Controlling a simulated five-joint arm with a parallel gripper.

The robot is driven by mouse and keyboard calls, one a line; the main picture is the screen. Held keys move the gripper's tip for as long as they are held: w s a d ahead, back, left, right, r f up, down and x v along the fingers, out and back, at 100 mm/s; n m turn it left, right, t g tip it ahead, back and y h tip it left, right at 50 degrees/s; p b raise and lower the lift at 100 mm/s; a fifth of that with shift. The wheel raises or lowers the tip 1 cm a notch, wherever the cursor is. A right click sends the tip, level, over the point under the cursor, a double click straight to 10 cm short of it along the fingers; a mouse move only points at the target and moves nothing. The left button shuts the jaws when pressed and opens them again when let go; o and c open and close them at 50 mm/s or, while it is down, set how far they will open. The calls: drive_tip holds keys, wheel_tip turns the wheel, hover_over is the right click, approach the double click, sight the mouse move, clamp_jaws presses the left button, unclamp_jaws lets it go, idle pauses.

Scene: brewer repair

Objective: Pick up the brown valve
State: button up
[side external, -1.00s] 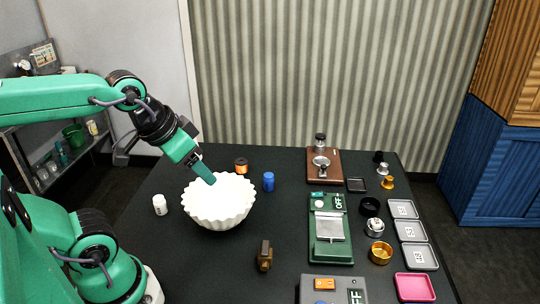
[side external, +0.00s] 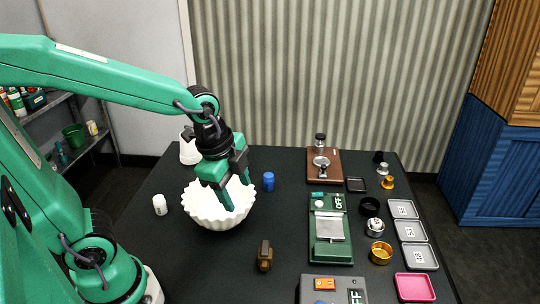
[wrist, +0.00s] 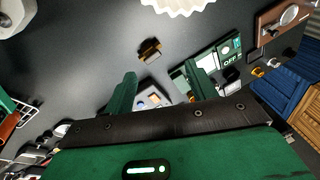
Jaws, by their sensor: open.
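The brown valve (side external: 264,257) stands on the dark table, in front and to the right of the white fluted bowl. In the wrist view the valve (wrist: 150,49) lies beyond the fingertips, near the upper middle. My gripper (side external: 238,197) is open and empty. It points down above the bowl, up and to the left of the valve in the side view. In the wrist view its two green fingers (wrist: 161,70) are spread apart with nothing between them.
The white bowl (side external: 215,215) is beneath my gripper. A blue bottle (side external: 268,182) and a white bottle (side external: 160,204) stand nearby. A green scale (side external: 330,235) and a grey box (side external: 332,291) are right of the valve. Bare table surrounds the valve.

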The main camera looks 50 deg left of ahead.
sight(265, 247)
drive_tip(key=w+d+f+m+g, duration=0.1)
drive_tip(key=f+m, duration=0.2)
drive_tip(key=m, duration=0.1)
drive_tip(key=w+d+f+m+g, duration=0.1)
drive_tip(key=d+f+m, duration=0.1)
drive_tip(key=f+m, duration=0.1)
drive_tip(key=w+d+f+m, duration=0.1)
drive_tip(key=d+f+m, duration=0.1)
drive_tip(key=f+m, duration=0.2)
drive_tip(key=shift+m+g, duration=0.4)
drive_tip(key=shift+m, duration=0.6)
drive_tip(key=shift+w+d+f+m, duration=0.1)
drive_tip(key=shift+d+f+m, duration=0.1)
drive_tip(key=shift+f+m, duration=0.15)
drive_tip(key=shift+f, duration=1.25)
drive_tip(key=shift+w+f, duration=0.15)
drive_tip(key=shift+f, duration=2.45)
drive_tip(key=c, duration=1.2)
drive_tip(key=shift+o, duration=0.2)
drive_tip(key=shift+r, duration=0.25)
